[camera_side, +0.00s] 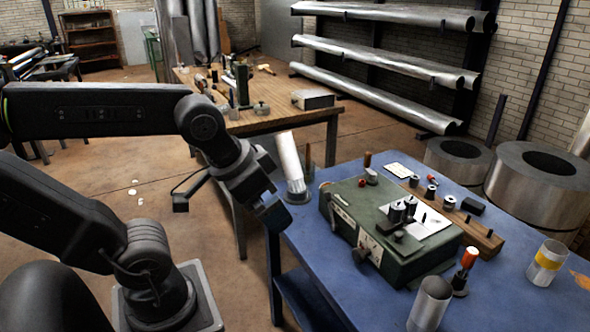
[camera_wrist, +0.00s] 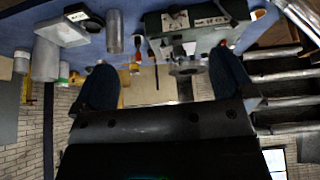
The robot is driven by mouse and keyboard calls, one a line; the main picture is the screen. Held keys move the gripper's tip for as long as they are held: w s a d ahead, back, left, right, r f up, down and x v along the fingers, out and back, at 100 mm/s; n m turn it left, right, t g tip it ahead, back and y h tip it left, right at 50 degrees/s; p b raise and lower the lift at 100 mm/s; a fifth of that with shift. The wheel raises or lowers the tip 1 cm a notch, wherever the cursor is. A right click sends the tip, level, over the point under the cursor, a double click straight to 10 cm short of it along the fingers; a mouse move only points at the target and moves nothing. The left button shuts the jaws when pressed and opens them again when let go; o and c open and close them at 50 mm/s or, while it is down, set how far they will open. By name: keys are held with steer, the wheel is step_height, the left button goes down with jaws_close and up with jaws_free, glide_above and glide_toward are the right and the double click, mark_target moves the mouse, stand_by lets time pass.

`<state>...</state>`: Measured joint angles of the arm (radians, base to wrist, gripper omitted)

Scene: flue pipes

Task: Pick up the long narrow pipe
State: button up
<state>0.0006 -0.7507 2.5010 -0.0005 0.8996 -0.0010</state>
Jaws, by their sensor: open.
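A tall, slim silver pipe (camera_side: 290,158) stands nearly upright, slightly tilted in the picture, on a dark round foot at the blue table's far left corner. A shorter, wider grey pipe (camera_side: 430,303) stands at the table's front. My gripper (camera_side: 272,215) is beside the slim pipe's lower part, just left of it in the side view, and appears empty. In the wrist view my gripper (camera_wrist: 165,78) has its two dark fingers wide apart with nothing between them close by. A grey cylinder (camera_wrist: 115,32) shows there beyond the fingers; I cannot tell which pipe it is.
A green instrument box (camera_side: 385,225) fills the middle of the blue table (camera_side: 340,290). A wooden bench (camera_side: 270,118) stands behind.

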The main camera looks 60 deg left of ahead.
steer(key=shift+c, duration=0.5)
steer(key=shift+c, duration=0.5)
steer(key=w+a+r+n, duration=0.4)
steer(key=w+a, duration=0.3)
steer(key=w, duration=0.3)
steer(key=n+y, duration=0.2)
steer(key=n, duration=0.6)
glide_above(284, 141)
steer(key=s, duration=0.5)
step_height(284, 141, down, 6)
steer(key=shift+x, duration=6.65)
steer(key=shift+d, duration=0.1)
